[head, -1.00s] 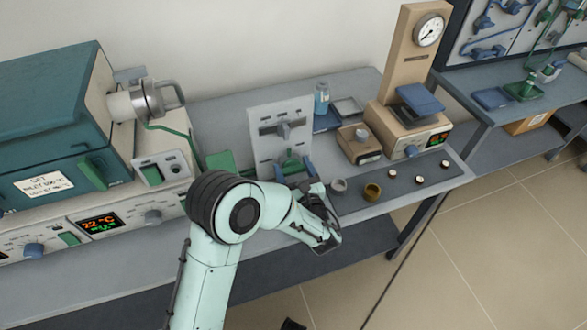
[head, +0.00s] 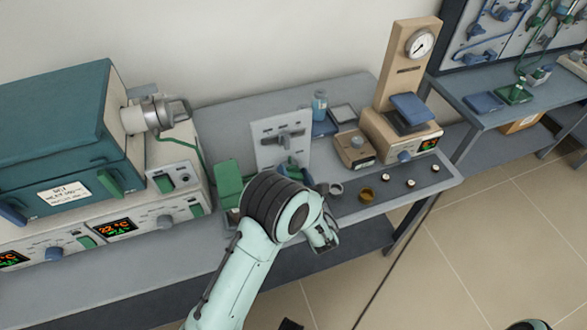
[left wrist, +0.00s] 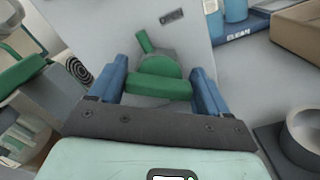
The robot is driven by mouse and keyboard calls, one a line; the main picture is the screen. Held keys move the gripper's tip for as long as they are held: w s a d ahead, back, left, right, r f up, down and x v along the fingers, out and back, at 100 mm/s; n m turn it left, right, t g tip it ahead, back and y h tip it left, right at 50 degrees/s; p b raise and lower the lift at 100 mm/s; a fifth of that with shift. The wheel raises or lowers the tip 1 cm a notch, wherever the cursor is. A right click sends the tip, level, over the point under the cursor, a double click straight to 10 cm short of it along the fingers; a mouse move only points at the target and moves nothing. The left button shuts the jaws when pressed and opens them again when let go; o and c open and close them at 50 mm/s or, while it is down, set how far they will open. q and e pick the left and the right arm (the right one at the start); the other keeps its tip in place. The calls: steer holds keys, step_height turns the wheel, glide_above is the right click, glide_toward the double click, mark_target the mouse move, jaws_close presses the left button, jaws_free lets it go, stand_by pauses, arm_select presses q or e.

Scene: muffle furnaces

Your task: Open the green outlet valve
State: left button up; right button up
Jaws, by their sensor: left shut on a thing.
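The green outlet valve (left wrist: 160,78) sits on a pale upright panel (left wrist: 172,48), with a thin green pointer rising up and left from its round body. A dark label that seems to read OPEN is on the panel, above and right of the valve. My left gripper (left wrist: 159,84) has its blue fingers on both sides of the green handle and is shut on it. In the head view the same panel (head: 281,132) stands on the bench, and my left arm hides most of the valve and gripper. My right gripper is not in view.
A teal furnace (head: 70,120) stands at left. A green block (head: 228,182) is left of the panel. To the right are a blue-capped bottle (head: 320,103), a beige instrument with a gauge (head: 403,125) and small crucibles (head: 367,194) near the bench's front edge.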

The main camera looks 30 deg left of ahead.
arm_select(q)
steer(key=m+p, duration=0.5)
steer(key=p, duration=0.1)
steer(key=shift+w+d+r+m, duration=0.1)
steer(key=shift+w+r+m, duration=0.1)
steer(key=shift+m, duration=0.2)
steer(key=m+p, duration=0.4)
steer(key=shift+f, duration=0.2)
steer(key=shift+f+m+p, duration=0.15)
steer(key=shift+m+p, duration=0.5)
steer(key=shift+m, duration=0.15)
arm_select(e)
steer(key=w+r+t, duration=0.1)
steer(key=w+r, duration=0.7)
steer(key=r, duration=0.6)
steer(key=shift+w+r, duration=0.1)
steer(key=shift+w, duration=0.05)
arm_select(q)
steer(key=shift+s, duration=0.1)
steer(key=o, duration=1)
steer(key=shift+c, duration=0.2)
steer(key=shift+f, duration=0.1)
